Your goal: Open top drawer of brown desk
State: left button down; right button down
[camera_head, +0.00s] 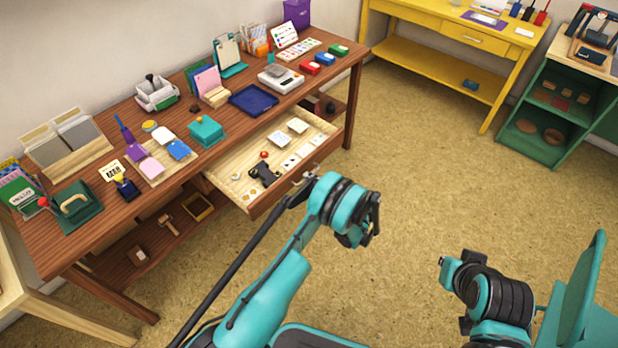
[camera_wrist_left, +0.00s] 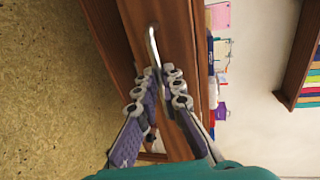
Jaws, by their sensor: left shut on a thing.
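The brown desk (camera_head: 110,165) stands along the wall at the left in the head view. Its top drawer (camera_head: 272,208) is pulled out, and its pale inside shows with a dark stamp-like tool, cards and small round pieces in it. My left gripper (camera_head: 304,186) is at the drawer front. In the left wrist view my left gripper (camera_wrist_left: 160,76) is shut on the metal drawer handle (camera_wrist_left: 152,45), with the fingers on either side of its lower end. My right arm shows at the lower right of the head view, but its fingers cannot be made out.
The desktop holds inkpads, stamps, card racks and a dark blue tray (camera_head: 253,99). A lower shelf (camera_head: 140,240) has wooden tools. A yellow table (camera_head: 440,65) and a green shelf unit (camera_head: 555,115) stand at the back right. The floor (camera_head: 420,190) between is clear.

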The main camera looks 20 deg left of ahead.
pick_arm(q)
jog(key=c, duration=1.6)
grip_release()
jog(key=shift+c, duration=0.2)
jog(key=shift+d, duration=0.1)
jog(key=v, duration=1.1)
jog(key=shift+s+d, duration=0.25)
jog(key=shift+d, duration=0.05)
jog(key=shift+r, duration=0.1)
